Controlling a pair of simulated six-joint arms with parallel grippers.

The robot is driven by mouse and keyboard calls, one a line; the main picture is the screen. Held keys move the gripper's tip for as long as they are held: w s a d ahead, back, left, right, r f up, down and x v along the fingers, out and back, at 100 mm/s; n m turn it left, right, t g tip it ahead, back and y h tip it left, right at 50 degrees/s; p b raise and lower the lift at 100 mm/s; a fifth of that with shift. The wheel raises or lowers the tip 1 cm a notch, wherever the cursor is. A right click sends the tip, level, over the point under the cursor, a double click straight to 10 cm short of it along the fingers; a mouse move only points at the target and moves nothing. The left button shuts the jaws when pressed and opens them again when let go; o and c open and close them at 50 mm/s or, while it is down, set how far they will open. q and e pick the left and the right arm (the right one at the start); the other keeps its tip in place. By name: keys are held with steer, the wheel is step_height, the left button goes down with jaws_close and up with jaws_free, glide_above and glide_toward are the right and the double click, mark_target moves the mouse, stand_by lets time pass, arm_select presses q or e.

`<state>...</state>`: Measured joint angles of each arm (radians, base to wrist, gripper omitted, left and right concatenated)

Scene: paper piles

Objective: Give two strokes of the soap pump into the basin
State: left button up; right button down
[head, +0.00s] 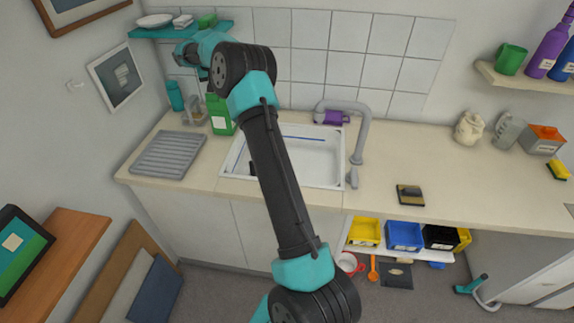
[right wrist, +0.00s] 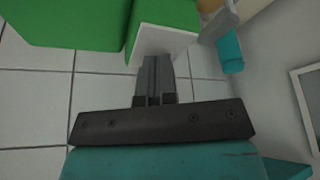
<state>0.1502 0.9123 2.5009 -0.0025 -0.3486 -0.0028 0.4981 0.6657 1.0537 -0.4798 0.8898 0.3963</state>
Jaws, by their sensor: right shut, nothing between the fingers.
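A green bottle with a pale label (head: 222,118) stands on the counter left of the white basin (head: 312,167). Its top is hidden behind my arm, so I cannot see the pump head in the head view. My right gripper (head: 204,75) is high above the counter near the bottle's upper end, mostly hidden by its own arm. In the right wrist view the fingers (right wrist: 152,64) are shut and empty, in front of a pale face next to green surfaces (right wrist: 160,12). I cannot tell whether they touch. My left gripper is not in view.
A teal bottle (head: 175,96) and a grey item (head: 191,114) stand close to the green bottle. A grey drainer (head: 168,155) lies left of the basin, under a teal shelf (head: 150,33). The tap (head: 362,140) rises at the basin's right side.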

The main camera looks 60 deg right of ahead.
steer(key=shift+f, duration=0.85)
steer(key=shift+r, duration=2.2)
steer(key=shift+f, duration=0.45)
steer(key=shift+f, duration=0.3)
